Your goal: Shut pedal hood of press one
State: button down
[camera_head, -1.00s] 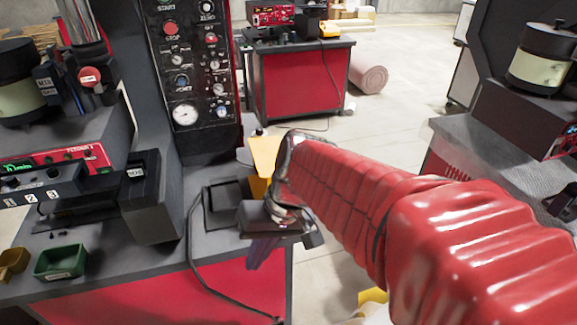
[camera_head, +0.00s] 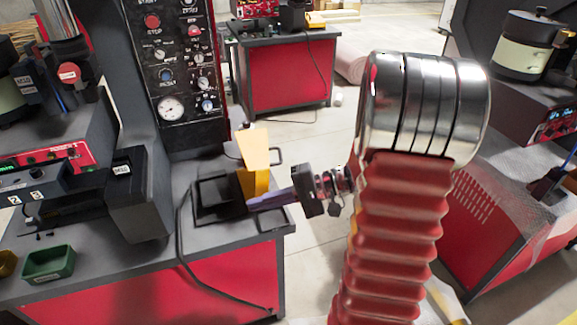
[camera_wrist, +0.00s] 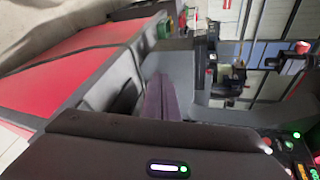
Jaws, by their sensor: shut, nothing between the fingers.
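The yellow pedal hood (camera_head: 254,150) stands raised at the black pedal frame (camera_head: 212,210) on press one's grey bench top (camera_head: 150,255). Its upper plate is upright and slightly tilted, with another yellow part below it. My gripper (camera_head: 252,203) reaches in from the right, with its purple fingers shut and empty. The fingertips are low, just in front of the yellow part; I cannot tell whether they touch it. In the wrist view the purple fingers (camera_wrist: 160,98) are together beside a dark part of the bench. I cannot make out the yellow hood there.
Press one's control panel (camera_head: 185,60) rises behind the pedal. A black cable (camera_head: 182,235) runs over the bench's front edge. A green tray (camera_head: 48,263) sits at the left. Another red machine (camera_head: 500,215) stands right of my arm, with open floor between.

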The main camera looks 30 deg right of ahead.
jog(key=d+f+m+t+h, duration=0.3)
jog(key=d+f+m+t, duration=0.1)
jog(key=d, duration=0.8)
jog(key=d+f+m+t+h, duration=0.3)
jog(key=d+t, duration=0.4)
jog(key=d, duration=0.5)
jog(key=shift+f+m+t+h, duration=0.35)
jog(key=shift+m+h, duration=0.15)
jog(key=shift+m, duration=0.4)
jog(key=s+a+x, duration=0.1)
jog(key=a+x, duration=0.1)
jog(key=x, duration=1)
jog(key=shift+w+a+r, duration=0.35)
jog(key=shift+w+a, duration=0.1)
jog(key=shift+a, duration=0.05)
